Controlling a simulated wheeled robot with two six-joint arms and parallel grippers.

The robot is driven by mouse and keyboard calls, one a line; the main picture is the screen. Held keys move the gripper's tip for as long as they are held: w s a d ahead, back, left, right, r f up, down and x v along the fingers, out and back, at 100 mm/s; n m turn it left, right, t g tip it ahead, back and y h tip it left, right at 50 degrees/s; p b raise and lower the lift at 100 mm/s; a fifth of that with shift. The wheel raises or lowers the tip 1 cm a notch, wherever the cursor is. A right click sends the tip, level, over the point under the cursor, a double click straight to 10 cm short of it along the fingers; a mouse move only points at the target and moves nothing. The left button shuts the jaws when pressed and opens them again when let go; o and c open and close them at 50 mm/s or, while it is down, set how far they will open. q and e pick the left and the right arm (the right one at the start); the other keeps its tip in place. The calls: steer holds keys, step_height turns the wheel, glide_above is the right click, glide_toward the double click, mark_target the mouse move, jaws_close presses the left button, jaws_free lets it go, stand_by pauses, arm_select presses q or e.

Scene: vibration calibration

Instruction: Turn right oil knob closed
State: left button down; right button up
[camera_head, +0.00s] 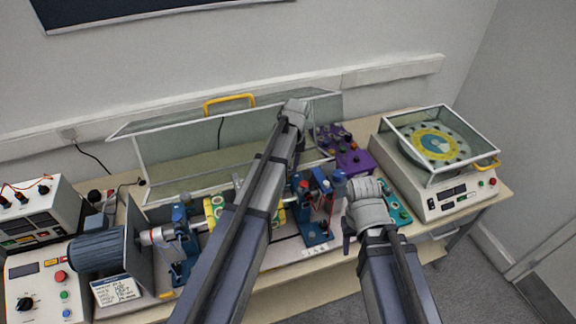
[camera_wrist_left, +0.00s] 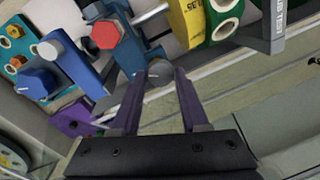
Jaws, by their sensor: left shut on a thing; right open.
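A small grey knob with a white mark, which looks like the right oil knob (camera_wrist_left: 159,71), sits beside a blue bearing block in the left wrist view. My left gripper (camera_wrist_left: 160,78) has its two dark fingers around it, shut on it. In the head view my left arm reaches across the middle, and its fingers and the knob are hidden. The right blue stand (camera_head: 315,237) shows just right of that arm. My right gripper (camera_head: 348,228) is open, low in front of the rig's right end; its fingers are mostly hidden.
A clear guard with a yellow handle (camera_head: 229,101) stands raised behind the rig. A motor (camera_head: 98,254) is at left. A purple control box (camera_head: 352,160) and a covered dial instrument (camera_head: 452,200) are at right. A red hex knob (camera_wrist_left: 106,34) is close to my left fingers.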

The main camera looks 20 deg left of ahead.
mark_target(290, 168)
arm_select(q)
steer(key=n, duration=0.6)
steer(key=shift+g, duration=0.3)
stand_by(0.5)
steer(key=shift+c, duration=2.1)
jaws_free()
steer(key=shift+r, duration=0.1)
steer(key=r+p, duration=0.7)
steer(key=p, duration=0.1)
steer(key=shift+w+d+r, duration=0.3)
steer(key=shift+w, duration=0.05)
